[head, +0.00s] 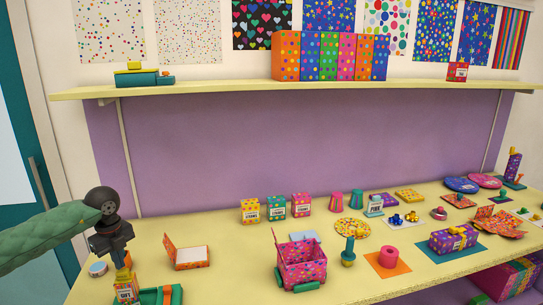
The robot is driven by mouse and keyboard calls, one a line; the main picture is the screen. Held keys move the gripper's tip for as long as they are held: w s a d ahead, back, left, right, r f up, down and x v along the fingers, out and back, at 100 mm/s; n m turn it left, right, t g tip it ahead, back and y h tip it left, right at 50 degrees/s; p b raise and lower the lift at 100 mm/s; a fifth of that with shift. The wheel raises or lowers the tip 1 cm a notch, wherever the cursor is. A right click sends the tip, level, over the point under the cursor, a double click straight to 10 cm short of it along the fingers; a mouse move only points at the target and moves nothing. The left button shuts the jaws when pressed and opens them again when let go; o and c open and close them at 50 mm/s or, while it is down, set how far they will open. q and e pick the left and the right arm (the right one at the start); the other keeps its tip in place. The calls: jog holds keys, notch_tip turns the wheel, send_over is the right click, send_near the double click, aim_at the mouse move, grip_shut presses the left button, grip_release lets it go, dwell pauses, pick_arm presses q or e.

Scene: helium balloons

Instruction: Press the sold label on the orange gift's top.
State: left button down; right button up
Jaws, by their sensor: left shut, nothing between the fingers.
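An orange gift (125,291) with a pale printed label on its front stands at the lower left of the head view. My left gripper (121,262) points down right over it, with its fingers shut and empty. A small yellow-orange piece shows between the fingertips and the gift. I cannot tell whether the fingertips touch the gift, and its top is partly hidden. I cannot make out a separate sold label there. My right gripper is not in view.
A green tray-like object (172,296) lies right beside the gift, and a round tape-like item (97,269) lies to its left. An open orange box (190,264) and a pink polka-dot cart (303,270) stand farther right. Several labelled gift boxes (275,208) stand behind.

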pick_arm(q)
jog(key=shift+f, duration=0.2)
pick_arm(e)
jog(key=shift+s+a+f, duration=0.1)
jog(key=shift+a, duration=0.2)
pick_arm(q)
jog(key=shift+f+b, duration=0.2)
jog(key=shift+b, duration=0.1)
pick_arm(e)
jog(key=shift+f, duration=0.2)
pick_arm(q)
jog(key=shift+f, duration=0.2)
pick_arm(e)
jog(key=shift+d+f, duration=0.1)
pick_arm(q)
jog(key=shift+f, duration=0.1)
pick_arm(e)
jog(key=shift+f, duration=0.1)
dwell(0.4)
pick_arm(q)
jog(key=shift+r, duration=1.05)
jog(key=shift+r+p, duration=0.3)
jog(key=shift+r, duration=0.15)
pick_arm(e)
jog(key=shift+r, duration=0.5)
